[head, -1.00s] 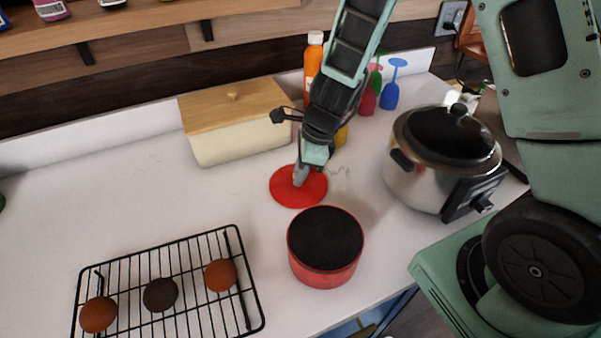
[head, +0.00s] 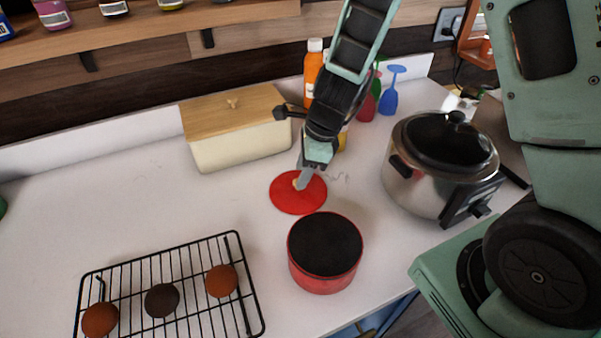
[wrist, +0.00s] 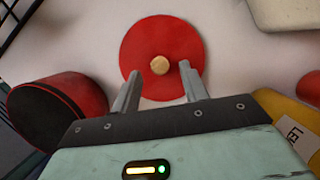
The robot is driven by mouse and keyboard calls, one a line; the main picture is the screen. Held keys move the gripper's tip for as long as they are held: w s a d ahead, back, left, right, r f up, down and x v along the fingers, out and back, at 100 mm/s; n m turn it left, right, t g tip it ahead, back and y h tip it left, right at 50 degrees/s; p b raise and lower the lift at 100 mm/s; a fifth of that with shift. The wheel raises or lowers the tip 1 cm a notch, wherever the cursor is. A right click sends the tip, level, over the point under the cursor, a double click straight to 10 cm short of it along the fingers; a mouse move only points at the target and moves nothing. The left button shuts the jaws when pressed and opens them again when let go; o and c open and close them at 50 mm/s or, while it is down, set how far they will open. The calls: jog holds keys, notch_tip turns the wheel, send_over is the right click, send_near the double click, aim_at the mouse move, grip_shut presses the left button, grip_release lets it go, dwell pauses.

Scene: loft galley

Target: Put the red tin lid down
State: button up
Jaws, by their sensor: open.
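The red tin lid (head: 299,197) lies flat on the white counter, behind the red tin. In the wrist view the lid (wrist: 150,40) shows as a red disc with a light round knob (wrist: 160,65). The red tin (head: 325,262) is round with a dark top or inside, and it stands at the left of the wrist view (wrist: 85,100). I cannot tell the exact height of the fingertips.
A cream bread bin (head: 240,145) with a wooden lid stands behind left. An orange bottle (head: 313,70) and coloured goblets (head: 390,95) stand behind my arm. A slow cooker (head: 440,170) is at right. A black rack (head: 200,255) with round items is front left. The left counter is clear.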

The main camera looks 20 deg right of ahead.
jog(key=p+v, duration=0.2)
jog(key=v, duration=0.7)
jog(key=s+a+r+n+h, duration=0.1)
jog(key=s+a+r+n, duration=0.1)
jog(key=s+n, duration=0.5)
jog(key=s+a+r+n+g, duration=0.1)
jog(key=s+a+r+n, duration=0.2)
jog(key=n, duration=1)
jog(key=s+a+r+n+h, duration=0.1)
jog(key=s+a+n, duration=0.4)
jog(key=s+n, duration=0.5)
jog(key=shift+s+r+h, duration=0.3)
jog(key=shift+r, duration=0.55)
